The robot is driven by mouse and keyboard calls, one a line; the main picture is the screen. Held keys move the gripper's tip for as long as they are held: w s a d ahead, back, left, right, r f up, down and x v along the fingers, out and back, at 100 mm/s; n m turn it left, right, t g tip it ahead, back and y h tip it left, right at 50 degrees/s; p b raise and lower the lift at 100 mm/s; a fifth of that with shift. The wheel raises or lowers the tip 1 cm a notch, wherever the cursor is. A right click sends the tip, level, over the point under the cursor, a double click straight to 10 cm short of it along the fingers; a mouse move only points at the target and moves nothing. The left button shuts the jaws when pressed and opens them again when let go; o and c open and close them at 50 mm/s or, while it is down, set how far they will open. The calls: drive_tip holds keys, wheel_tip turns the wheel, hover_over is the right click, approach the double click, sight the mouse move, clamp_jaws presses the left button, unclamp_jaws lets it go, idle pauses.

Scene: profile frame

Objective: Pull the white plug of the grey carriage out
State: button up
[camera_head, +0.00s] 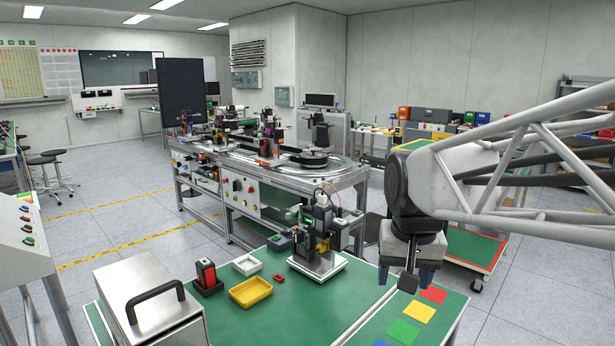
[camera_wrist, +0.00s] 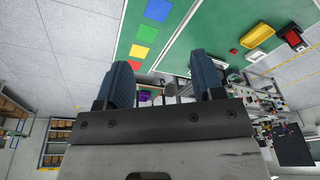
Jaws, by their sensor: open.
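My gripper (camera_head: 406,276) points down over the right part of the green table, to the right of a dark device (camera_head: 318,236) on a white base. In the wrist view my gripper (camera_wrist: 164,80) has two blue fingers wide apart, with nothing held between them. The device carries grey and black upright parts, and a thin red cable rises at its top. A small white piece (camera_head: 321,199) sits near that cable; I cannot tell for sure that it is the plug of the grey carriage. In the wrist view the device is mostly hidden behind my gripper.
The green table (camera_head: 345,290) holds a yellow tray (camera_head: 250,292), a white tray (camera_head: 247,264), a red-and-black switch box (camera_head: 207,276) and a small red block (camera_head: 279,278). A metal case (camera_head: 150,305) stands front left. Coloured squares (camera_head: 404,331) lie below my gripper.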

drive_tip(key=w+a+r+m, duration=0.1)
drive_tip(key=w+r, duration=0.1)
drive_tip(key=w, duration=0.5)
drive_tip(key=w+a+r+m, duration=0.1)
drive_tip(key=w+r, duration=0.2)
drive_tip(key=w, duration=0.5)
drive_tip(key=m+g, duration=0.2)
drive_tip(key=m, duration=0.3)
hover_over(322, 195)
drive_tip(key=f, duration=0.4)
drive_tip(key=shift+s+d+f, duration=0.15)
drive_tip(key=shift+s+f, duration=0.15)
drive_tip(key=shift+w+f, duration=0.2)
drive_tip(key=shift+w, duration=0.2)
drive_tip(key=shift+f, duration=0.15)
drive_tip(key=shift+f, duration=3.8)
